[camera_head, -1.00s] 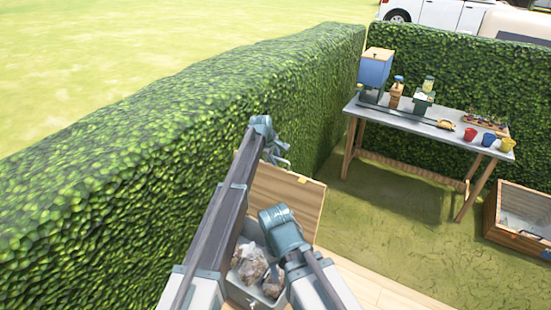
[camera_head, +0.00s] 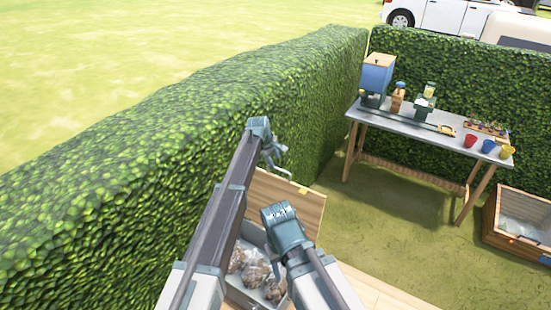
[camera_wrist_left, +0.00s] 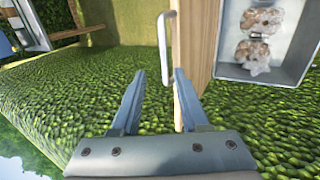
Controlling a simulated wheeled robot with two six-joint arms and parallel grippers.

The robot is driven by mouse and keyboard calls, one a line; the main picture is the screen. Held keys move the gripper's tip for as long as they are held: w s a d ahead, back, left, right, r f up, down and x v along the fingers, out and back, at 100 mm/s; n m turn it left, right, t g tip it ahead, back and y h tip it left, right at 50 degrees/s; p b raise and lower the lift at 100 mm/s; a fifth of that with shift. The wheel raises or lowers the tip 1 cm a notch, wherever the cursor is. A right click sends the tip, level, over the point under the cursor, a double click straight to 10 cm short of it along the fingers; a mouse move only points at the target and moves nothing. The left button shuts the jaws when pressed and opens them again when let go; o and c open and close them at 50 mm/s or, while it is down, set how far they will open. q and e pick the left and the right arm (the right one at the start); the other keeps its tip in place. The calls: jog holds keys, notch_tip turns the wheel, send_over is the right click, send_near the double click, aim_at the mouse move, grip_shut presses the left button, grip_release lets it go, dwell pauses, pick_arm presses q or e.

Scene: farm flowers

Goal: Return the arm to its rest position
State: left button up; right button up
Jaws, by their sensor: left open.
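My left arm (camera_head: 222,215) reaches up and forward along the hedge in the head view. My left gripper (camera_head: 281,165) is beyond its upper joint, above the raised wooden lid of a grey box. In the left wrist view the gripper (camera_wrist_left: 161,78) is open, with nothing between its fingers. A pale metal handle (camera_wrist_left: 166,35) and the wooden lid (camera_wrist_left: 193,40) appear just beyond the fingertips; I cannot tell whether they touch. The links of my other arm show in front of the box, and its gripper is not visible.
The grey box (camera_head: 247,233) holds brown lumpy items. A tall hedge (camera_head: 130,165) runs close along the left. A table (camera_head: 420,128) with a blue hopper, cups and tools stands at the back right. A wooden crate (camera_head: 518,215) is at the right edge. Open grass lies between.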

dwell(0.3)
pick_arm(q)
jog(key=s+a+f+m+g+y, duration=0.1)
jog(key=s+a+m, duration=0.3)
jog(key=s+a, duration=0.7)
jog(key=s+a+m+g+y, duration=0.1)
jog(key=s+a+m, duration=0.25)
jog(key=s, duration=1.25)
jog(key=s+a+f+m+g+y, duration=0.1)
jog(key=s+a+m, duration=0.2)
jog(key=s+a, duration=0.8)
jog(key=s+d+f+m+b, duration=0.1)
jog(key=s+d+f+b, duration=0.1)
jog(key=d+f+b, duration=0.2)
jog(key=s+d+f+m+b, duration=0.1)
jog(key=s+d+f+b, duration=0.2)
jog(key=f+b, duration=0.8)
jog(key=s+d+f+m+g+y+b, duration=0.1)
jog(key=s+d+f+m+b, duration=0.1)
jog(key=d+f+b, duration=0.5)
jog(key=shift+s+f+b, duration=0.5)
jog(key=shift+s+b, duration=0.15)
jog(key=shift+s, duration=0.1)
